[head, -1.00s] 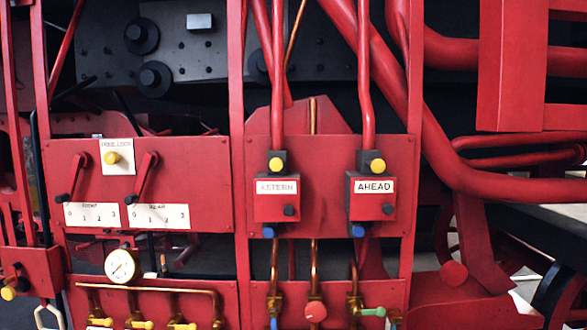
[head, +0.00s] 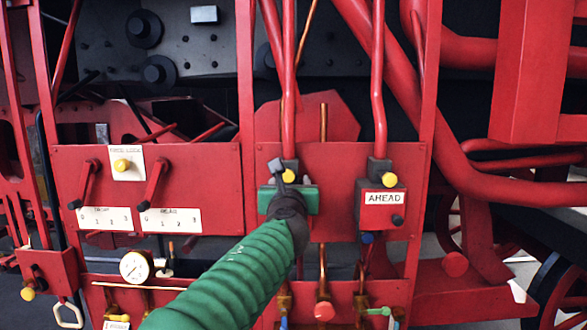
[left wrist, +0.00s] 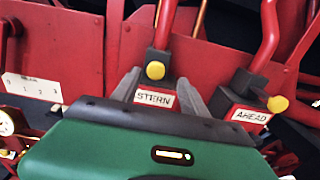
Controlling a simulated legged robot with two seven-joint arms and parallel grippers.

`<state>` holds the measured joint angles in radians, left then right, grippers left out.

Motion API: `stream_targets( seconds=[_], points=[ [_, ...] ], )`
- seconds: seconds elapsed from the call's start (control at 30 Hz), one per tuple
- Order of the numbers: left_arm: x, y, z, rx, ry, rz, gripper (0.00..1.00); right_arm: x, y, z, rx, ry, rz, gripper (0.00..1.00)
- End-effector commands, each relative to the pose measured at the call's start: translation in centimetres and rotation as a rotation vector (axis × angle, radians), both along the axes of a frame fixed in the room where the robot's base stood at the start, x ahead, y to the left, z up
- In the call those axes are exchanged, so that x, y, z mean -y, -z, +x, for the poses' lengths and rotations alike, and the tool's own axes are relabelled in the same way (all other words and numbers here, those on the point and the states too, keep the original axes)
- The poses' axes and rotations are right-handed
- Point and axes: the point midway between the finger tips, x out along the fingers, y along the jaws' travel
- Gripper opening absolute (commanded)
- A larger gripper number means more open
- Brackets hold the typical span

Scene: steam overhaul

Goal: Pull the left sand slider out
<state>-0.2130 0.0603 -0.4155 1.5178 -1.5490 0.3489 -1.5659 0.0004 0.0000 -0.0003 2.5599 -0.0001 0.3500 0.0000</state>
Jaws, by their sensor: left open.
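Two red sand boxes with white labels hang on the red panel. The left sand box (left wrist: 155,98), with its partly covered ASTERN label, is mostly hidden behind my green left gripper (head: 281,171) in the head view. A yellow knob (head: 288,176) shows above it, and also in the left wrist view (left wrist: 155,70). My left gripper's grey fingers (left wrist: 160,89) are open, one on each side of the label, with nothing visibly held. The dark knob on this box is hidden. The right box, AHEAD (head: 383,207), has a dark knob (head: 397,219). My right gripper is not in view.
Red pipes (head: 379,90) run down into both boxes. Left are two red levers (head: 155,185) over numbered plates. A gauge (head: 136,266) and brass valves with coloured handles sit below. A red upright (head: 425,120) stands right of the AHEAD box.

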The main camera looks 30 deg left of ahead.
Motion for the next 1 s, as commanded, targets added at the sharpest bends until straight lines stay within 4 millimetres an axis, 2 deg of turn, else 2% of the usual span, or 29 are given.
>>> stream_targets(
  seconds=[0.03, 0.2, 0.53, 0.9, 0.93, 1.0],
  points=[
    [-0.7, -0.4, 0.9, -0.004, -0.004, 0.002, 0.52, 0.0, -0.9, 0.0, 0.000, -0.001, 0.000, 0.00],
    [-1.4, -0.3, 3.0, -0.001, -0.001, 0.004, 0.52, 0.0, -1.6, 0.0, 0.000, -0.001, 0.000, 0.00],
    [-1.2, -0.2, 3.6, 0.000, 0.001, 0.005, 0.52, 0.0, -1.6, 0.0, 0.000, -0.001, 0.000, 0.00],
    [-1.5, 0.0, 3.7, 0.000, 0.005, 0.001, 0.03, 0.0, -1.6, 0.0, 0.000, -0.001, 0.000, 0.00],
    [-1.4, 0.0, 3.7, 0.000, 0.005, 0.002, 0.00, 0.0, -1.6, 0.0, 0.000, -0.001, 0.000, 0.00],
    [-1.5, 0.0, 3.7, 0.000, 0.002, 0.002, 0.00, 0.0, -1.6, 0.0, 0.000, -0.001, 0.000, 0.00]
  ],
)
